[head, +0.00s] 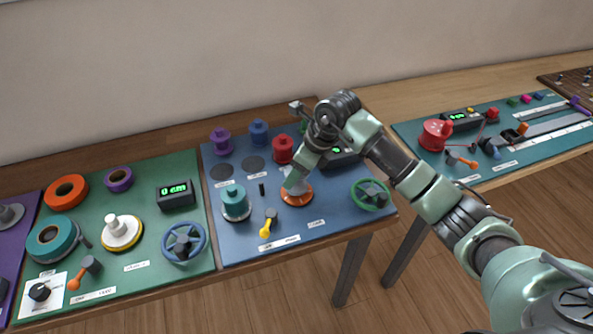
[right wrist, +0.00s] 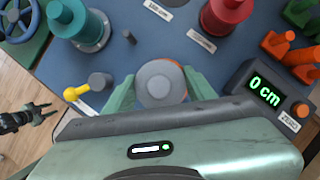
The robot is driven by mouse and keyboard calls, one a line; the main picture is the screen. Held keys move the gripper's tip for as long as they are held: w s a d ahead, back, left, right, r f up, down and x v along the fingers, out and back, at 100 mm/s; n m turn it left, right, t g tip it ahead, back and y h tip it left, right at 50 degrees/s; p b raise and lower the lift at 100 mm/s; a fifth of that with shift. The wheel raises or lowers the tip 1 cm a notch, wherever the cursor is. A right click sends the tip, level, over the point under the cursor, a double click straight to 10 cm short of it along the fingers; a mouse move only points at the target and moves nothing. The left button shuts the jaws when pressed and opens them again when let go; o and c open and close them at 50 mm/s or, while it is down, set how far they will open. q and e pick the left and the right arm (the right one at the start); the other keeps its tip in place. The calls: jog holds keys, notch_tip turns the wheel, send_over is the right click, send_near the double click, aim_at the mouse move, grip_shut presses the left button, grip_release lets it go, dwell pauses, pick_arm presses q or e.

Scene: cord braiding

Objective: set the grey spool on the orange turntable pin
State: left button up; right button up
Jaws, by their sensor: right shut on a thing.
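The orange turntable (head: 297,198) sits on the blue mat, right of the teal spool. My right gripper (head: 292,182) reaches down over it from the upper right. In the right wrist view the gripper is shut on the round grey spool (right wrist: 160,80), with a green finger on each side. A little orange shows around the spool's edge. The pin is hidden, and I cannot tell whether the spool touches the turntable. A dark jaw-like part, apparently my left gripper (right wrist: 38,112), shows at the left edge of the right wrist view, too small to read.
The teal spool (head: 234,200) and yellow-handled lever (head: 267,226) stand left of the turntable. A red spool (head: 282,149) is behind it. A green handwheel (head: 371,194) is to the right. A display (right wrist: 266,90) reads 0 cm. The mat's front strip is mostly clear.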

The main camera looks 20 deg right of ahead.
jog(key=shift+f, duration=0.1)
jog(key=shift+f+b, duration=0.7)
jog(key=shift+f, duration=0.1)
jog(key=o, duration=1.3)
jog(key=shift+o, duration=0.2)
jog(key=shift+r, duration=0.1)
jog(key=shift+r+p, duration=2.45)
jog(key=shift+r, duration=1.55)
